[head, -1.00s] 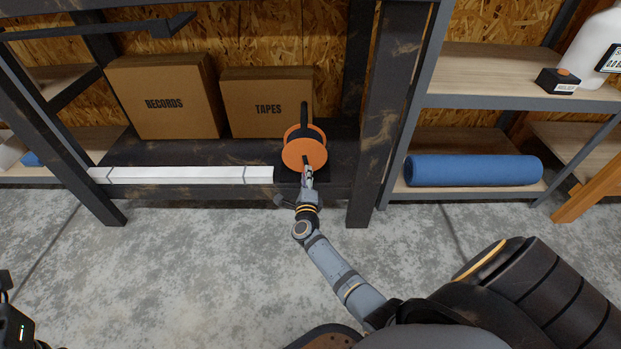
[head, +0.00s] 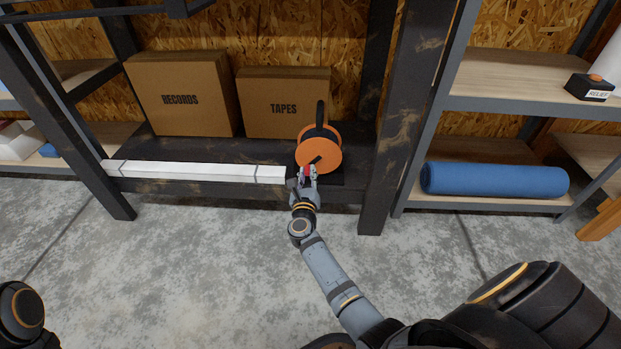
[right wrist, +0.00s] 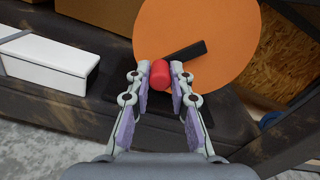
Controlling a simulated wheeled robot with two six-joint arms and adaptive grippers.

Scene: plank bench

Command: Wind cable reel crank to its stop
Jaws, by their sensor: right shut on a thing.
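The cable reel (head: 319,150) is an orange disc with a black handle arching above it, standing on a dark base on the low bench shelf. Its orange face (right wrist: 195,32) fills the upper part of the right wrist view. A black crank arm (right wrist: 186,53) runs from the face down-left to a red knob (right wrist: 160,74). My right gripper (head: 308,172) is shut on the red knob, with a finger on each side of it (right wrist: 160,82). The crank points to the lower left of the disc. My left gripper is not in view.
A long white box (head: 200,170) lies along the shelf's front edge, just left of the reel. Cardboard boxes marked RECORDS (head: 181,95) and TAPES (head: 284,103) stand behind. A dark bench post (head: 400,120) rises close on the right. The floor in front is clear.

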